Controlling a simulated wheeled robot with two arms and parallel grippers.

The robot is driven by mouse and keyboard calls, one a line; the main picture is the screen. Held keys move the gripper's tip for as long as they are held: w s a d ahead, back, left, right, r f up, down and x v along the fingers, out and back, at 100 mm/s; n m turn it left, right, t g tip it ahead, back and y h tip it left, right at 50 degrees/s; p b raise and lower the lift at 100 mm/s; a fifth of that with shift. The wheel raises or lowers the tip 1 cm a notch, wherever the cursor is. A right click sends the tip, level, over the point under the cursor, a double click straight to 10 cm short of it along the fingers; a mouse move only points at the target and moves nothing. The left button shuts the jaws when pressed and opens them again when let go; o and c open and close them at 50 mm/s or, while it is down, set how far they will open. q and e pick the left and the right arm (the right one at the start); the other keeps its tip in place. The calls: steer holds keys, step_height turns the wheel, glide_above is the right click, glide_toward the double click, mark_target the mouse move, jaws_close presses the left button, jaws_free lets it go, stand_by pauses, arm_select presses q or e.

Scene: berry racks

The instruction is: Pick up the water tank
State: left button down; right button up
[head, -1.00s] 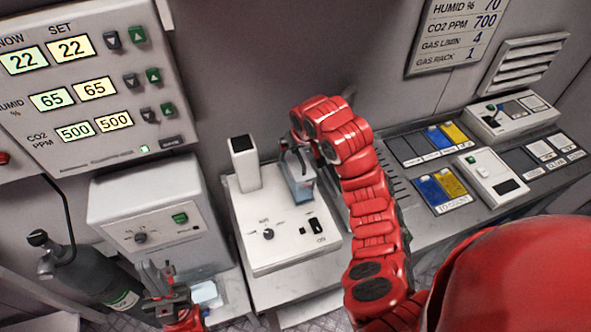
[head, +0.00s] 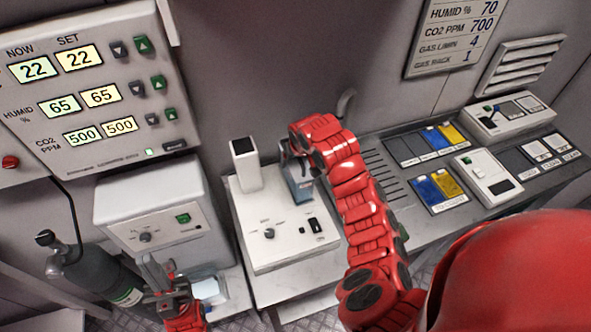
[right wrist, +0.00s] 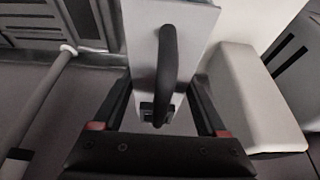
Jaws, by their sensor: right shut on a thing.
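The water tank (head: 300,189) is a small grey-blue box with a dark handle. It stands upright at the back right of the white humidifier-like unit (head: 268,243); whether its bottom touches the unit I cannot tell. My right gripper (head: 292,160) is at its top, shut on it. In the right wrist view, the tank (right wrist: 190,35) with its black handle (right wrist: 166,65) sits between the two fingers of the right gripper (right wrist: 165,105). My left gripper (head: 160,275) is low at the left, empty, its fingers seemingly apart.
A white square tower (head: 246,165) rises on the unit left of the tank. A white box with a dial (head: 155,215) and a dark gas cylinder (head: 95,275) stand at left. The bench right of my right arm holds trays of coloured cards (head: 437,190) and small devices (head: 490,175).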

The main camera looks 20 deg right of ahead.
jaws_close()
